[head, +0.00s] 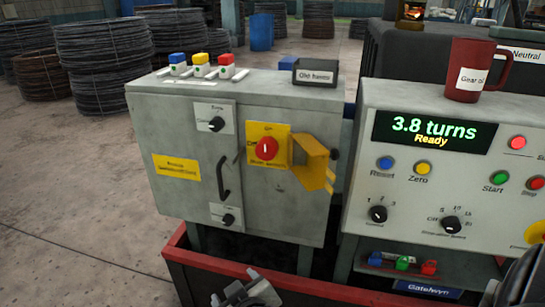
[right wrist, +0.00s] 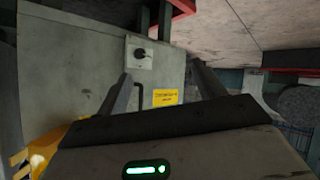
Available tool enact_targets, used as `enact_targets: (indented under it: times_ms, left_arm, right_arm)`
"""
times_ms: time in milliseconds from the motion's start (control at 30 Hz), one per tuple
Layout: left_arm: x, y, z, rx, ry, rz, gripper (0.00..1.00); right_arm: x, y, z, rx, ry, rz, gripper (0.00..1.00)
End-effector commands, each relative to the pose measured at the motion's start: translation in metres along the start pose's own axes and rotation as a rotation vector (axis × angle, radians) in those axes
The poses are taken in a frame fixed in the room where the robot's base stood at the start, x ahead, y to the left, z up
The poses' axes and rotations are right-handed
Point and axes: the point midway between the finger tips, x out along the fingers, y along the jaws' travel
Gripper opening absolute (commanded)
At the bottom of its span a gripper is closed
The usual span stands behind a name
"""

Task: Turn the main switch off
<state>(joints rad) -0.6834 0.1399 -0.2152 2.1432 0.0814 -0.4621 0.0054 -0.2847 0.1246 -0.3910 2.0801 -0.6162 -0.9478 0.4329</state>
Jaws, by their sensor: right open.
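The main switch is a red rotary knob (head: 266,149) on a yellow plate on the grey cabinet (head: 170,130). A pale mark on the knob looks roughly upright; the plate's lettering is too small to read surely. A yellow hinged cover (head: 314,166) stands swung out to the right, leaving the knob exposed. My right gripper (head: 226,294) is low in the head view, below and apart from the switch. In the right wrist view the open gripper (right wrist: 160,72) is empty, and the cabinet appears upside down. The cover (right wrist: 48,148) shows at lower left there. My left gripper is out of view.
The cabinet also has a dark handle (head: 223,177) and small knobs (head: 217,124). At right, a console (head: 400,160) reads 3.8 turns, Ready. A red mug (head: 478,70) stands on it. A red-rimmed tray (head: 190,262) lies below. Space before the cabinet face looks free.

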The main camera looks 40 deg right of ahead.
Motion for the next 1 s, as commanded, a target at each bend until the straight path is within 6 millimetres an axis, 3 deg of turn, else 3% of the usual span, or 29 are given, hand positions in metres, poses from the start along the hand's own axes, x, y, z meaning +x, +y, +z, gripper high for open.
enact_targets:
  times_ms: [33,100,200,300,400,533,1000]
  left_arm:
    - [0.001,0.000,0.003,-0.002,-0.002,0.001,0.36]
    - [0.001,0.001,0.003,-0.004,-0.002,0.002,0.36]
    - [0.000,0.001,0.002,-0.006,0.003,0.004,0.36]
    - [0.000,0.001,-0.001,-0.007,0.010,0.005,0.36]
    - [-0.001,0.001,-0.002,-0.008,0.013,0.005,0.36]
    - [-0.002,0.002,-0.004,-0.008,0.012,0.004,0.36]
    - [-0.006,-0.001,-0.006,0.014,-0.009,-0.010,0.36]
  right_arm:
    - [0.005,0.017,-0.031,0.014,0.047,0.123,0.68]
    - [0.001,0.042,-0.067,0.057,0.112,0.294,0.68]
    - [-0.015,0.072,-0.109,0.144,0.221,0.500,0.68]
    - [-0.034,0.090,-0.136,0.222,0.314,0.638,0.68]
    - [-0.044,0.100,-0.149,0.267,0.367,0.706,0.68]
    - [-0.041,0.110,-0.155,0.277,0.383,0.729,0.68]
    - [0.025,0.177,-0.178,0.273,0.379,0.728,0.68]
